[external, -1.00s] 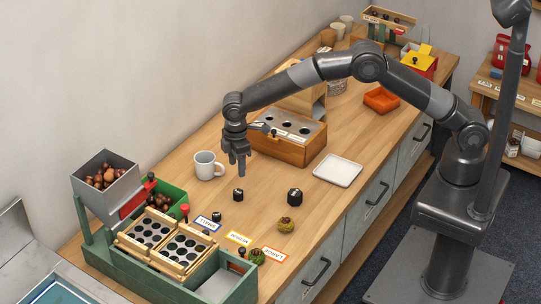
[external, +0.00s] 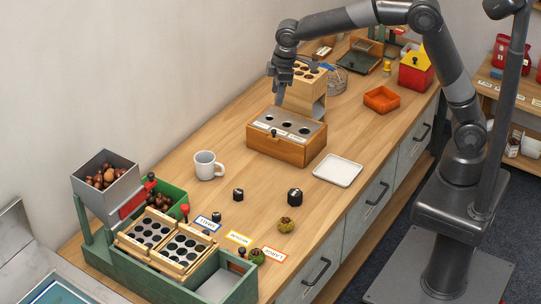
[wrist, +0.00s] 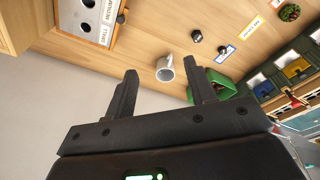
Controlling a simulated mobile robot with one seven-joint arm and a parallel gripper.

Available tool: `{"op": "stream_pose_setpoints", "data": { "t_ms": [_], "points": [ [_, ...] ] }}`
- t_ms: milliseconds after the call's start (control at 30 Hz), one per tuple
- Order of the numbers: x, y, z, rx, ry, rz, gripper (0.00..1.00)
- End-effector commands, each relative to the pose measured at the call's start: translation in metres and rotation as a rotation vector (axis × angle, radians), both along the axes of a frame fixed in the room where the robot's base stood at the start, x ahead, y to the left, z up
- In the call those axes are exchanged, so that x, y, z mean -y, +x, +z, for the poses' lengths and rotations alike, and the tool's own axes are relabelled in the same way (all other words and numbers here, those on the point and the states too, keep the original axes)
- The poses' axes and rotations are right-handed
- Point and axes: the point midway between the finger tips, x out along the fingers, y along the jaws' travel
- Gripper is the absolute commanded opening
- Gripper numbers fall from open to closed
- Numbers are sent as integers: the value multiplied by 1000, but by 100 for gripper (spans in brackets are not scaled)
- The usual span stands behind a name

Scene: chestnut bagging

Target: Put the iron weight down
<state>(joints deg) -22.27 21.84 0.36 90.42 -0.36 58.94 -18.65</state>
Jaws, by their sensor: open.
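Black iron weights stand upright on the wooden counter: a larger one (external: 294,196) left of the white tray, a middle one (external: 238,195) in front of the mug, and a small one (external: 216,217) by the blue-edged label. Which one the task means I cannot tell. Two dark weights also show in the wrist view, one (wrist: 196,36) beyond the mug. My gripper (external: 279,98) is raised high above the counter, over the back of the wooden box with holes, far from the weights. Its fingers (wrist: 160,78) are apart with nothing between them.
The wooden box (external: 276,148) with a metal top is below my gripper, beside a taller wooden holder (external: 308,92). A white mug (external: 207,166) and white tray (external: 338,170) stand nearby. A green sorter (external: 238,288) fills the front left. The counter's middle is fairly clear.

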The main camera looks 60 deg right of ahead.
Motion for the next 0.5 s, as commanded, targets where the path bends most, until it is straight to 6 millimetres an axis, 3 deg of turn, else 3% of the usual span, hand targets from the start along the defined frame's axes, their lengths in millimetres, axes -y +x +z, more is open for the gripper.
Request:
{"op": "stream_pose_setpoints", "data": {
  "t_ms": [33,200,500],
  "points": [
    [18,-12,17,17,10,-35,50],
    [69,-53,55,63,35,-144,50],
    [145,-141,93,145,82,-336,50]
  ]
}}
